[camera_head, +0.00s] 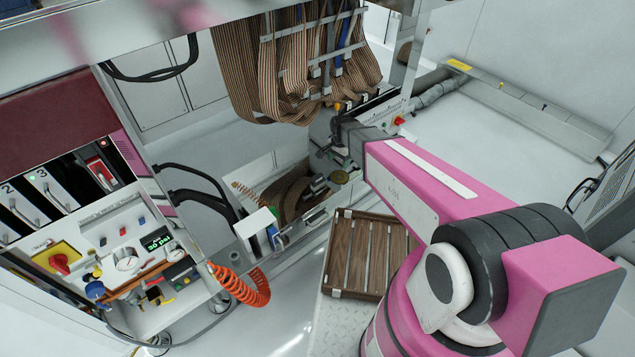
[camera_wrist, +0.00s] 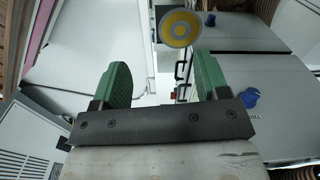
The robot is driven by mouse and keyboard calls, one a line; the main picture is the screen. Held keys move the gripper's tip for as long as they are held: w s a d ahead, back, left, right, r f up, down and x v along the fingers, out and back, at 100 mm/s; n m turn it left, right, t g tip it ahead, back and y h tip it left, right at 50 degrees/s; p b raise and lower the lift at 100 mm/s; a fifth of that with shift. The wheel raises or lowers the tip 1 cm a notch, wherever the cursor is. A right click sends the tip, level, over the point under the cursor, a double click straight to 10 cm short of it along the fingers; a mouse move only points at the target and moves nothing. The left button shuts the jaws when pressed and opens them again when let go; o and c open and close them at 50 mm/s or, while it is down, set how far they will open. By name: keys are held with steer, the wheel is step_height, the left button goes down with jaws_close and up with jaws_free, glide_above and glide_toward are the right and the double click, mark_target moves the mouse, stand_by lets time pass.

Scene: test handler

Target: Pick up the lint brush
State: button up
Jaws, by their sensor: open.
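I cannot pick out the lint brush with certainty in either view. My gripper (camera_wrist: 160,68) shows in the wrist view as two green fingers standing wide apart, with nothing between them. Beyond the fingertips is a round yellow and grey disc (camera_wrist: 178,27), apart from the fingers; I cannot tell what it belongs to. In the head view my pink arm reaches from the lower right toward the middle, and the parts at its far end are too small to read. Small tools lie on the white cart's front (camera_head: 150,322) at the left, including a yellow and black item (camera_head: 154,295).
A coiled orange hose (camera_head: 245,290) hangs beside the cart. A slatted brown wooden rack (camera_head: 350,262) lies below my arm. Bundled striped ribbon cables (camera_head: 290,70) hang at the back. Black cables (camera_head: 200,190) loop at the left. A white surface (camera_head: 500,125) at right is mostly clear.

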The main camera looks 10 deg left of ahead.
steer(key=m, duration=0.2)
glide_above(316, 178)
steer(key=w+d, duration=0.1)
steer(key=f, duration=0.4)
steer(key=shift+w+d+f, duration=0.1)
steer(key=shift+d+f, duration=0.1)
steer(key=shift+f, duration=0.05)
steer(key=shift+a+f, duration=0.45)
step_height(316, 178, down, 10)
steer(key=shift+f, duration=0.2)
steer(key=c, duration=1.1)
steer(key=shift+r, duration=0.1)
steer(key=shift+r, duration=0.5)
steer(key=r, duration=0.1)
steer(key=s+r, duration=0.1)
steer(key=r, duration=0.2)
steer(key=shift+s+a, duration=0.2)
steer(key=shift+a, duration=0.05)
steer(key=s+a+r, duration=0.5)
steer(key=s+r, duration=0.1)
steer(key=s, duration=0.3)
